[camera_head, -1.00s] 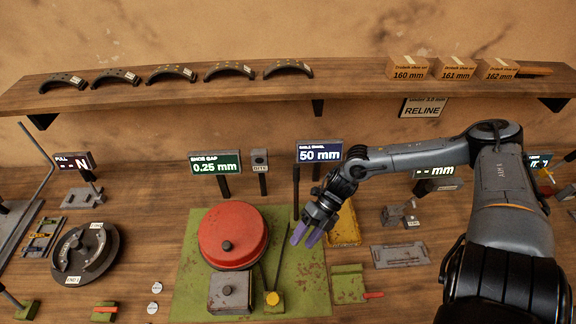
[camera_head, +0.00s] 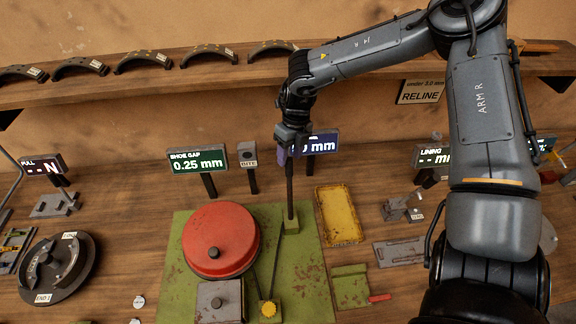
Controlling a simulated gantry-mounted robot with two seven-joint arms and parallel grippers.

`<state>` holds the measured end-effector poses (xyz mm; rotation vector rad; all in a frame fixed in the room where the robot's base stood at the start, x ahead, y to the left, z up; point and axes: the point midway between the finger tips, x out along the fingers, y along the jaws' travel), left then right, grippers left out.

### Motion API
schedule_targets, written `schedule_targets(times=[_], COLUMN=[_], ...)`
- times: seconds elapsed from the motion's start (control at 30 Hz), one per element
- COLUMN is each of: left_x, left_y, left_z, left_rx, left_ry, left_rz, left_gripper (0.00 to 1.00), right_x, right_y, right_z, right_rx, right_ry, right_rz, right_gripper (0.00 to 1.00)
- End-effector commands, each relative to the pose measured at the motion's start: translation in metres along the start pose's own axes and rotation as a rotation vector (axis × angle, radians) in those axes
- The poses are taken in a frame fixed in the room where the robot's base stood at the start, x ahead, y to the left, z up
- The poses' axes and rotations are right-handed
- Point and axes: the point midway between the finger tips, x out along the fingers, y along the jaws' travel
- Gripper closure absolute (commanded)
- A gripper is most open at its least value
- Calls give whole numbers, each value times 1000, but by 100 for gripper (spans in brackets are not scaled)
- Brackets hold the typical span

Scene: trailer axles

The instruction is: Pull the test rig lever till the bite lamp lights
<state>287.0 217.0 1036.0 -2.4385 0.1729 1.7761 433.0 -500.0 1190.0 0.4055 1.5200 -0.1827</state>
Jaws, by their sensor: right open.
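The test rig is a rusty green plate (camera_head: 183,285) carrying a red drum (camera_head: 222,238). A tall dark upright lever (camera_head: 289,190) rises from a small green block at the plate's back right. The bite lamp (camera_head: 247,153), a small grey box on a post marked BITE, looks unlit. My right gripper (camera_head: 283,157) points down at the lever's top, with its purple fingers open. It partly hides the lever's upper end, and I cannot tell whether the fingers straddle it. My left gripper is not in view.
The blue mm display (camera_head: 322,143) stands close behind my right gripper, partly covered. The green shoe gap display (camera_head: 198,160) reads 0.25 mm. A yellow tray (camera_head: 340,215) lies right of the lever. A wooden shelf (camera_head: 200,78) runs across above.

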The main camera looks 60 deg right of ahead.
Motion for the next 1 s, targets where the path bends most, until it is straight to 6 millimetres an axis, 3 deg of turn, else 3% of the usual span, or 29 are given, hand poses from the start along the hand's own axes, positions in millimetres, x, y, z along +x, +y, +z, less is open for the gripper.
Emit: schedule_targets(times=[0.2,0.4,0.8,1.0], left_x=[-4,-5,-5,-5], left_y=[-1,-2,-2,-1], left_z=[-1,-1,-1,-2], left_rx=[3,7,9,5], left_ry=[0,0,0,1], left_rz=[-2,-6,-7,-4], left_gripper=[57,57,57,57], right_x=[29,45,49,49], right_y=[0,0,0,0], right_z=[-1,0,0,0], right_rx=[0,1,0,0], right_ry=[4,2,0,0], right_rz=[0,1,1,1], right_gripper=[49,49,49,80])
